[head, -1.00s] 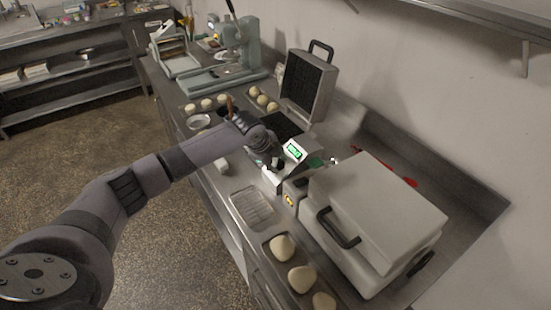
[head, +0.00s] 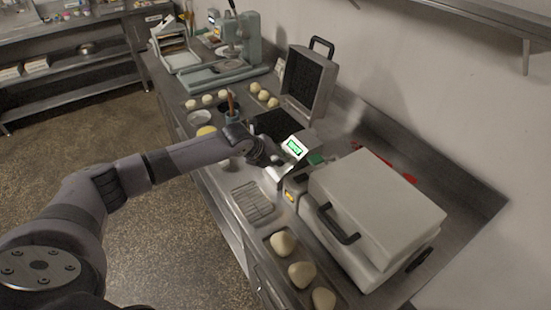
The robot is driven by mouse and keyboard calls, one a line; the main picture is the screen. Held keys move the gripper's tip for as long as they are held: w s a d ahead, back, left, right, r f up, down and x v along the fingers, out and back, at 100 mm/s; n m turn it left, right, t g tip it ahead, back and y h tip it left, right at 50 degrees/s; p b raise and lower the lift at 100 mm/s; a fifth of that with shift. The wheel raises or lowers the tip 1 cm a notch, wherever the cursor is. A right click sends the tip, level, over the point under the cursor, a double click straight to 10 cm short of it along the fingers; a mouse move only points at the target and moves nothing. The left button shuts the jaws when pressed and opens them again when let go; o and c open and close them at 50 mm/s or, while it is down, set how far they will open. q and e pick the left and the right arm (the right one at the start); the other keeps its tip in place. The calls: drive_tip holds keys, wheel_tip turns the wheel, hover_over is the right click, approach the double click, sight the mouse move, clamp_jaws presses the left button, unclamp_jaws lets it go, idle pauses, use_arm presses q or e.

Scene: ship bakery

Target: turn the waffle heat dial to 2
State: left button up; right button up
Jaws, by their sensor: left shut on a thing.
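The waffle iron (head: 312,82) stands at the back of the counter with its lid up and its dark gridded plates showing. A small unit with a lit green display (head: 295,148) stands near its front right. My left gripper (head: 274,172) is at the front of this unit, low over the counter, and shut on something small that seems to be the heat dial. My own wrist and fingers hide the dial, so its setting cannot be read. The digits on the display are too small to read. My right gripper is not in view.
A closed pale appliance (head: 365,205) with dark handles stands close to the right of my gripper. A wire rack (head: 252,203) and a tray of dough balls (head: 301,273) lie in front. A cup with a brown handle (head: 232,114) stands behind my forearm.

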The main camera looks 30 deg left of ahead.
use_arm(q)
drive_tip(key=shift+m, duration=1.1)
drive_tip(key=shift+h, duration=0.3)
drive_tip(key=o, duration=1.1)
drive_tip(key=shift+o, duration=0.2)
drive_tip(key=shift+s, duration=0.1)
drive_tip(key=v, duration=1.2)
drive_tip(key=shift+f, duration=0.15)
drive_tip(key=shift+s, duration=0.1)
drive_tip(key=shift+s, duration=0.1)
